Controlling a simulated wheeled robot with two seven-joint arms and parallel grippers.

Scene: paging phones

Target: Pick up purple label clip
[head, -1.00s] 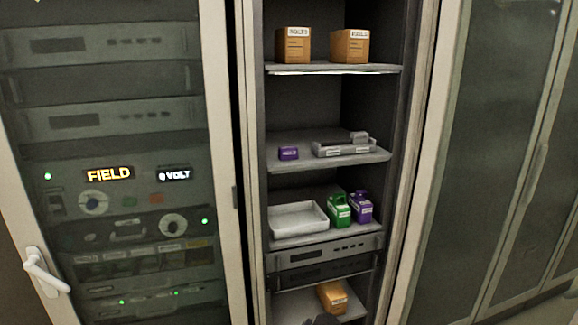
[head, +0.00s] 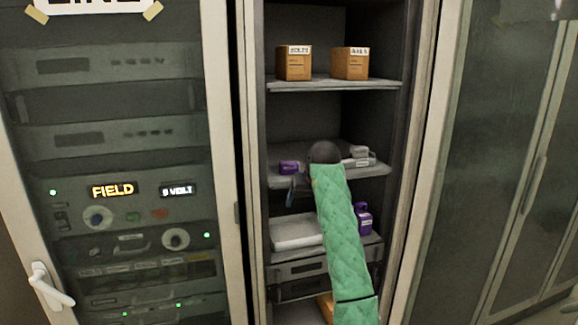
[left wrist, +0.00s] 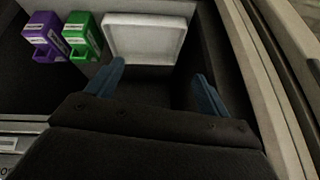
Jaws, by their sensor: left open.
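The purple label clip (head: 289,167) sits at the left of the middle shelf in the head view. My left gripper (head: 293,194) is just below and in front of it at the shelf's front edge, apart as far as I can tell. In the left wrist view the left gripper (left wrist: 160,76) is open, with empty space between its blue fingertips, and the clip does not show. My right gripper is in neither view.
Below are a white tray (head: 296,232), a purple handset (head: 364,218) and a green handset (left wrist: 83,35), hidden by my sleeve in the head view. A grey tray (head: 360,163) shares the middle shelf (head: 378,171). Cabinet sides flank the opening. Brown boxes (head: 294,63) stand above.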

